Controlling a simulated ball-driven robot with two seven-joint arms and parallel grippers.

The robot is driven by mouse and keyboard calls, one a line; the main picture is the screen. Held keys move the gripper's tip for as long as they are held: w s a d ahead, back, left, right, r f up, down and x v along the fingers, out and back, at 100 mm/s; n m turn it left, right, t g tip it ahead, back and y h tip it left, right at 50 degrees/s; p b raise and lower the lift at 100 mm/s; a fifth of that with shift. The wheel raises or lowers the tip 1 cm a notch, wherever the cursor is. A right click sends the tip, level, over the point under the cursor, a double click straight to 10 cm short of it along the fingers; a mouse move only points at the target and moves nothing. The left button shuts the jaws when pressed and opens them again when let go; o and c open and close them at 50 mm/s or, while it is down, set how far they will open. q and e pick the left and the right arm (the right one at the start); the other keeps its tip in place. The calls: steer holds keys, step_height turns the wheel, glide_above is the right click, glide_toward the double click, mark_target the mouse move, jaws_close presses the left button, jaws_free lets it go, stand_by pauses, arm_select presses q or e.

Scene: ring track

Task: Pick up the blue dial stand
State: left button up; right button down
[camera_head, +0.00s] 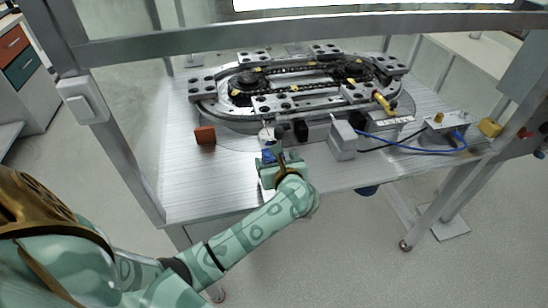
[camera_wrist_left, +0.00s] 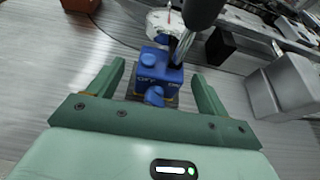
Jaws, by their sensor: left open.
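The blue dial stand (camera_head: 267,154) is on the table near its front edge, with a pale round dial at its top. In the left wrist view the stand's blue base (camera_wrist_left: 158,72) sits between the fingers, with blue knobs and a metal post rising from it. My left gripper (camera_head: 272,162) is open around the base; it also shows in the left wrist view (camera_wrist_left: 161,84). A gap shows on each side between finger and base. Part of the stand is hidden by the gripper in the head view. My right gripper is not in view.
A red-brown block (camera_head: 205,135) lies to the left of the stand. A black block (camera_head: 301,131) and a grey box (camera_head: 343,139) stand close on the right. The oval ring track (camera_head: 290,88) is behind. The table's front left is clear.

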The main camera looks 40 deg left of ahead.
mark_target(269, 135)
arm_select(q)
steer(key=b+x, duration=0.1)
steer(key=x, duration=0.3)
steer(key=shift+a+f, duration=0.1)
jaws_close()
steer(key=shift+w, duration=0.1)
